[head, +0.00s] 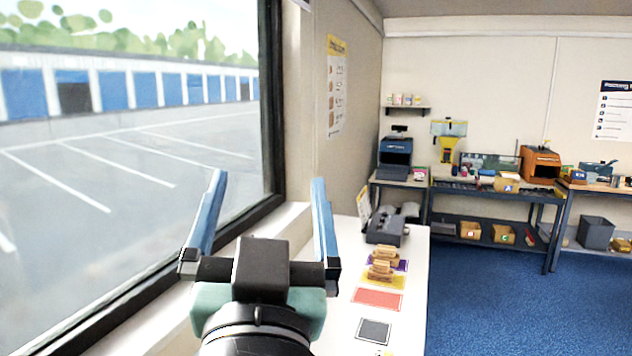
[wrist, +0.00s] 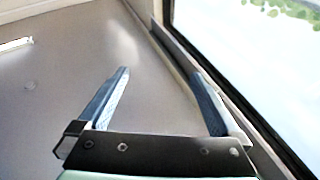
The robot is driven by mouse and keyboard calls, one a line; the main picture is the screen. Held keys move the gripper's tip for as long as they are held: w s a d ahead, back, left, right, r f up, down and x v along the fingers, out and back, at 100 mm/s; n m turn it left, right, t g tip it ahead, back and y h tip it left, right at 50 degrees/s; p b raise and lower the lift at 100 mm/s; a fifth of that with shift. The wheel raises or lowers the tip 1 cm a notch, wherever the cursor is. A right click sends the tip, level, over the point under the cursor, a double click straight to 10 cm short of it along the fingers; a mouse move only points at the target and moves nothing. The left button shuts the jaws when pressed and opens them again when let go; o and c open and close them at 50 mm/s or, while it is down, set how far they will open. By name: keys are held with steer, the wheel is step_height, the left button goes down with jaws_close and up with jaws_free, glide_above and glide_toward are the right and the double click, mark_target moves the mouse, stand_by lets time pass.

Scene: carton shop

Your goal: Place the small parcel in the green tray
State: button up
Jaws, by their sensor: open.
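My gripper (head: 266,180) is open and empty, raised in front of the window at the left of the head view. Its two blue fingers also show spread apart in the wrist view (wrist: 160,73), with nothing between them. I cannot make out a green tray in either view. No thing is clearly the small parcel. Small brown blocks (head: 381,271) sit on a yellow patch on the white counter (head: 408,290), right of my gripper, with another by a purple patch behind. I cannot tell whether one is a parcel.
A red patch (head: 377,299) and a dark grey patch (head: 374,330) lie bare on the counter. A grey machine (head: 385,229) stands at its far end. Dark benches (head: 490,190) with boxes line the back wall. Blue floor (head: 490,310) is clear at right.

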steer(key=s+d+r+t+h, duration=0.1)
steer(key=s+d+r+t, duration=0.3)
steer(key=s+r, duration=0.4)
step_height(320, 180, up, 4)
steer(key=shift+s+d+f+n+t+h, duration=0.15)
steer(key=shift+s+f+n+t+h, duration=0.15)
steer(key=shift+t, duration=0.2)
